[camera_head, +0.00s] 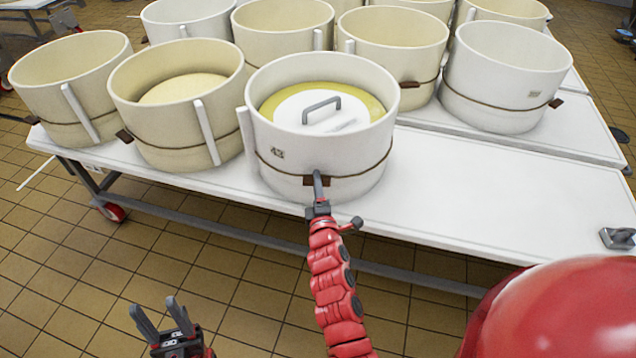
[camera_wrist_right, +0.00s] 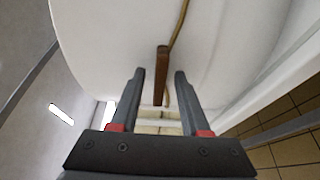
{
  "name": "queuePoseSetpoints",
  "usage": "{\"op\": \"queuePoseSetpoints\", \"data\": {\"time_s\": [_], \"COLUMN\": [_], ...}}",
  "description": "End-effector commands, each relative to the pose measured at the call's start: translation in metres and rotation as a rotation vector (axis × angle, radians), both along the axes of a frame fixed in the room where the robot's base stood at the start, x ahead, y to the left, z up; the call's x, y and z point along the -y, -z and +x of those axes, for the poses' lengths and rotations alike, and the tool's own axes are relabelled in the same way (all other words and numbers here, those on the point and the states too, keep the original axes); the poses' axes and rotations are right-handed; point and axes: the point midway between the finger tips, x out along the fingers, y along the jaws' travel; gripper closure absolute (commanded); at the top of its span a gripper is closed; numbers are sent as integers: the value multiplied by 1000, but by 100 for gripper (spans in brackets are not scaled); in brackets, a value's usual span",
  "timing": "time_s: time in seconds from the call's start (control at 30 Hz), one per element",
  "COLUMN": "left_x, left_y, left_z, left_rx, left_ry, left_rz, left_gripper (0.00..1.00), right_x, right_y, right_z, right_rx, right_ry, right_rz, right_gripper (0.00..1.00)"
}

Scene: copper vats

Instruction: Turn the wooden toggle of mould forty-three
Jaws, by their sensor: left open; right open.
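Mould forty-three (camera_head: 340,155) is a white round mould on the near table, with a "43" mark (camera_head: 277,152) on its front. It holds something yellow under a white lid with a grey handle (camera_head: 321,108). A brown cord runs round it to the wooden toggle (camera_head: 309,182) at the front. My right gripper (camera_head: 318,180) is at this toggle and partly covers it. In the right wrist view the toggle (camera_wrist_right: 162,72) reaches between the tips of my open right gripper (camera_wrist_right: 158,75); I cannot tell if they touch it. My left gripper (camera_head: 161,318) is open and empty, low over the floor.
Other corded moulds stand close by on the left (camera_head: 180,110), behind (camera_head: 395,50) and at right (camera_head: 503,75). The table (camera_head: 480,190) is bare right of mould forty-three, except a grey metal piece (camera_head: 617,238) at its edge. Tiled floor lies in front.

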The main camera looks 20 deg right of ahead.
Motion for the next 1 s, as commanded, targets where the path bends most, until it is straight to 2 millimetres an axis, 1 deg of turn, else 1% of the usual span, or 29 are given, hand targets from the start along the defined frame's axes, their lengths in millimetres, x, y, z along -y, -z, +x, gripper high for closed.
{"op": "queuePoseSetpoints", "data": {"time_s": [0.03,0.07,0.1,0.17,0.2,0.3,0.57,0.73,0.87,1.0], "left_x": [0,0,0,0,0,0,0,0,0,0], "left_y": [0,0,0,0,0,0,0,4,11,25], "left_z": [0,0,0,0,0,0,0,0,0,0], "left_rx": [0,0,0,0,0,0,0,0,0,0], "left_ry": [0,0,0,0,0,0,0,0,0,0], "left_rz": [0,0,0,0,0,0,0,0,0,0], "left_gripper": [50,50,50,50,50,50,50,50,50,50], "right_x": [0,0,0,0,0,0,0,0,-1,-1], "right_y": [0,0,0,0,0,0,0,2,4,5], "right_z": [0,0,0,0,0,0,0,0,0,0], "right_rx": [0,0,0,0,0,0,0,6,20,53], "right_ry": [0,0,0,0,0,0,0,-1,-1,-2], "right_rz": [0,0,0,0,0,0,1,14,50,122], "right_gripper": [54,57,65,75,83,100,100,100,100,100]}}
